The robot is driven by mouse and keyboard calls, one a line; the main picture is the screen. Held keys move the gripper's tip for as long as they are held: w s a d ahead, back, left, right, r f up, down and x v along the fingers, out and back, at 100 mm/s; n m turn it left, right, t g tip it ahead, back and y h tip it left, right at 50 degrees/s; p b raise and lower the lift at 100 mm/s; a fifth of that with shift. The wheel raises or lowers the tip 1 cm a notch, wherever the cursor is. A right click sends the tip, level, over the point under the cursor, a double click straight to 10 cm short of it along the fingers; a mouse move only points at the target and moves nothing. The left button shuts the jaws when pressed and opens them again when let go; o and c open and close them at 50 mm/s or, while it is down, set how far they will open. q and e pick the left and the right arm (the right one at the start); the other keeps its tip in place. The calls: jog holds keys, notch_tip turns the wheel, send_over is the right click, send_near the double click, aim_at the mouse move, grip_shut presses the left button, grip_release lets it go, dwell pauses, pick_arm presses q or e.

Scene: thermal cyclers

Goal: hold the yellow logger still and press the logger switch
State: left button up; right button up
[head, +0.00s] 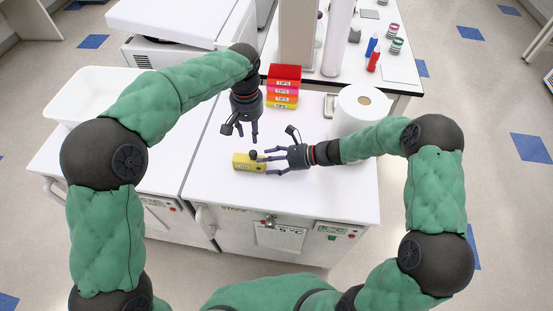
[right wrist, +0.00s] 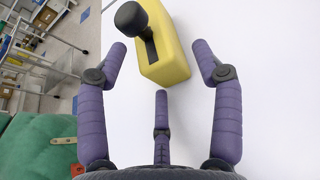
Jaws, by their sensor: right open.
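The yellow logger (head: 243,166) lies on the white bench top. Its dark switch, a lever with a round knob (right wrist: 130,17), rises from a slot in the top; the knob (head: 253,154) also shows in the head view. My right gripper (head: 262,161) reaches in from the right at bench height, open, with its fingers at the logger's right end. In the right wrist view, the logger (right wrist: 170,65) lies between and just ahead of the spread fingertips (right wrist: 158,52), with no clear grip. My left gripper (head: 247,138) points down above and behind the logger, empty, its fingers apart.
A stack of coloured tip boxes (head: 283,85) stands behind the left gripper. A white paper roll (head: 362,112) stands behind the right forearm. A white tub (head: 90,95) sits at the left. The bench in front of the logger is clear up to its front edge.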

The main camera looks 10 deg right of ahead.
jog(key=shift+a, duration=0.1)
grip_shut()
